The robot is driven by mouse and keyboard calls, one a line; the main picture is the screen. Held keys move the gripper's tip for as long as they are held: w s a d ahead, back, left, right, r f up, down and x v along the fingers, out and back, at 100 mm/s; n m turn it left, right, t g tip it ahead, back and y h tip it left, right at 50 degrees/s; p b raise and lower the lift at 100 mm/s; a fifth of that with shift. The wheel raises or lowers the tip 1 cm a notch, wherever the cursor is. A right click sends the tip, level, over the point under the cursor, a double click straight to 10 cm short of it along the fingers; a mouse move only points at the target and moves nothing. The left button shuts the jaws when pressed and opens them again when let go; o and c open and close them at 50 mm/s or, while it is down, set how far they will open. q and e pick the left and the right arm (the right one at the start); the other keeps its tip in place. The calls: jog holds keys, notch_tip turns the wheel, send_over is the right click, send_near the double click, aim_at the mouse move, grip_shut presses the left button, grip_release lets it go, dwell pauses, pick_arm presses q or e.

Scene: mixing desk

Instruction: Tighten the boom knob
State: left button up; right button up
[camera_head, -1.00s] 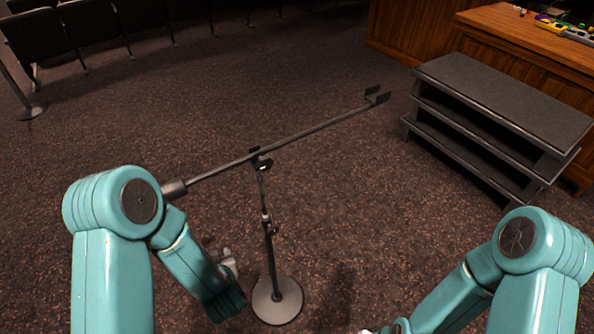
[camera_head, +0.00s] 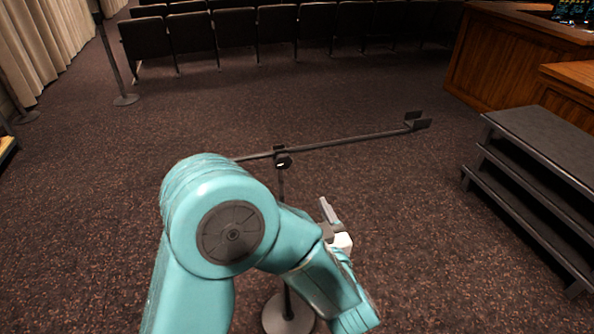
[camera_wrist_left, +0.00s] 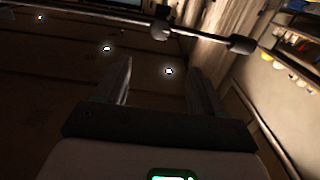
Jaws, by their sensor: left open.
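The boom stand shows in the head view as a thin dark boom (camera_head: 350,141) on an upright pole. The boom's clamp (camera_head: 282,157) sits at the pole top; I cannot clearly pick out the knob on it. My left gripper (camera_head: 329,213) is in front of and below the clamp, to its right, apart from it. In the left wrist view the left gripper (camera_wrist_left: 160,72) is open, with nothing between its fingers. The boom (camera_wrist_left: 85,12) crosses beyond the fingertips, with the dark clamp (camera_wrist_left: 160,24) above the gap. My right gripper is not in view.
The stand's round base (camera_head: 288,316) is on the carpet, partly behind my left arm. Dark steps (camera_head: 545,150) stand at right by a wooden desk (camera_head: 500,65). Seats (camera_head: 235,30) line the back. Carpet around the stand is clear.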

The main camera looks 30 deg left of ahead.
aim_at(284, 163)
pick_arm(q)
jog(key=p+x, duration=0.3)
jog(key=x, duration=1.3)
jog(key=shift+w+a, duration=0.15)
jog(key=shift+c, duration=0.3)
jog(key=c, duration=1)
